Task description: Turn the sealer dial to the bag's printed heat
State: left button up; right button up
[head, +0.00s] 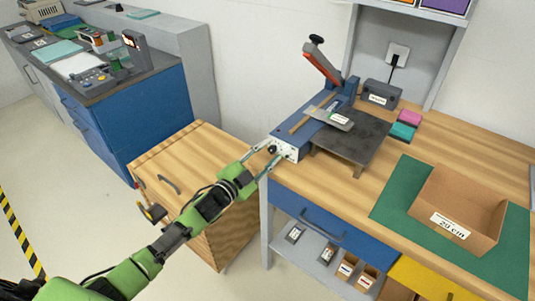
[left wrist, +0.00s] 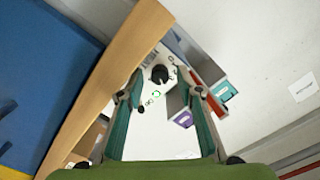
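The sealer (head: 313,126) is a blue machine on the wooden bench, with its red-and-grey lever arm raised. Its white front panel (head: 290,151) carries a black round dial (head: 272,149). In the left wrist view the dial (left wrist: 160,74) shows between the fingers, with a small green mark below it. A grey bag (head: 328,113) with a white label lies across the sealer and dark plate; its print is too small to read. My left gripper (head: 274,151) is open, its fingers on either side of the dial; contact cannot be told. My right gripper is out of view.
A dark plate (head: 352,138) stands beside the sealer. A wooden cabinet (head: 215,143) is below my left arm. A blue drawer (head: 335,227) is under the bench.

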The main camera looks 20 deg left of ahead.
pick_arm(q)
jog(key=v, duration=1.2)
dwell(0.6)
